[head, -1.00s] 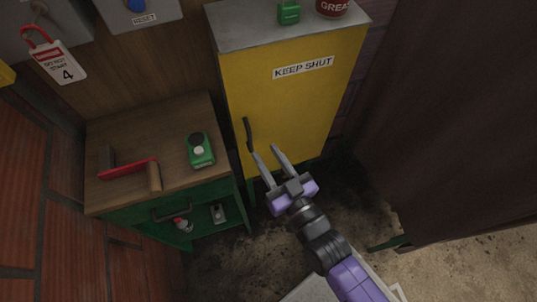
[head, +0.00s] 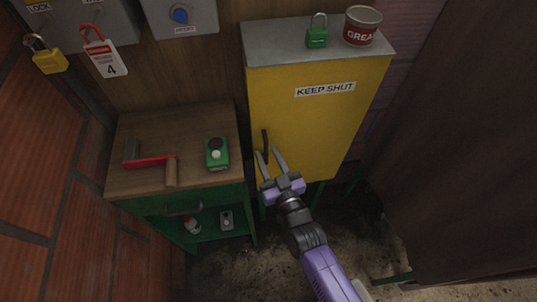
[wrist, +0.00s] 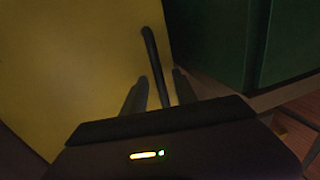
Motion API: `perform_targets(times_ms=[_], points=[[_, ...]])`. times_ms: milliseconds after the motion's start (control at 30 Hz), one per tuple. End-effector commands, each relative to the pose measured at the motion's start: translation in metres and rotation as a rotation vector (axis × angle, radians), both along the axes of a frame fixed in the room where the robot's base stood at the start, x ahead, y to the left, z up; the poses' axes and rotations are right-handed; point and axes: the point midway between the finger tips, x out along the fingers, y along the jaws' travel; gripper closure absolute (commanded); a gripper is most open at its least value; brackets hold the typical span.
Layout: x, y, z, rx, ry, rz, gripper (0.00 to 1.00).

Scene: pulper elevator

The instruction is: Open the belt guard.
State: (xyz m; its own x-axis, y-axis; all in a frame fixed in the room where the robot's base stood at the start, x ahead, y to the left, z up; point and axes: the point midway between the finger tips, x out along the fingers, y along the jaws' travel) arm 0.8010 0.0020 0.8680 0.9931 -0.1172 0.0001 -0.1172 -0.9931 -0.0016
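The belt guard is a yellow, box-like cover (head: 310,125) with a "KEEP SHUT" label, and it is shut. Its dark upright bar handle (head: 265,144) is near the left edge of the front face. My gripper (head: 267,152) is open at the lower part of the handle. In the wrist view the handle (wrist: 153,58) runs down between my two spread fingers (wrist: 158,84), with a gap visible on either side. Whether the fingers touch the handle cannot be told. The handle's lower end is hidden behind my gripper's body.
A green padlock (head: 317,37) and a grease tin (head: 362,25) stand on the guard's grey top. Left is a green workbench (head: 180,120) with a red-framed tool (head: 150,161) and a green device (head: 217,153). A dark brown panel (head: 450,140) stands at right.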

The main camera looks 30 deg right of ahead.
Motion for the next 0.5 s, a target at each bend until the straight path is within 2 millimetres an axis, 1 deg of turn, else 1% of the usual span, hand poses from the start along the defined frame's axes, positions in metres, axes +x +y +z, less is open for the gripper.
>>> perform_targets(times_ms=[267, 300, 433, 467, 500], points=[[0.002, -0.0003, -0.0002, 0.0, 0.0, 0.0, 0.66], [0.0019, -0.0003, -0.0002, 0.0, 0.0, 0.0, 0.7], [0.0018, -0.0003, -0.0001, 0.0, 0.0, 0.0, 0.95], [0.0018, -0.0003, -0.0001, 0.0, 0.0, 0.0, 1.0], [0.0018, -0.0003, -0.0001, 0.0, 0.0, 0.0, 1.0]])
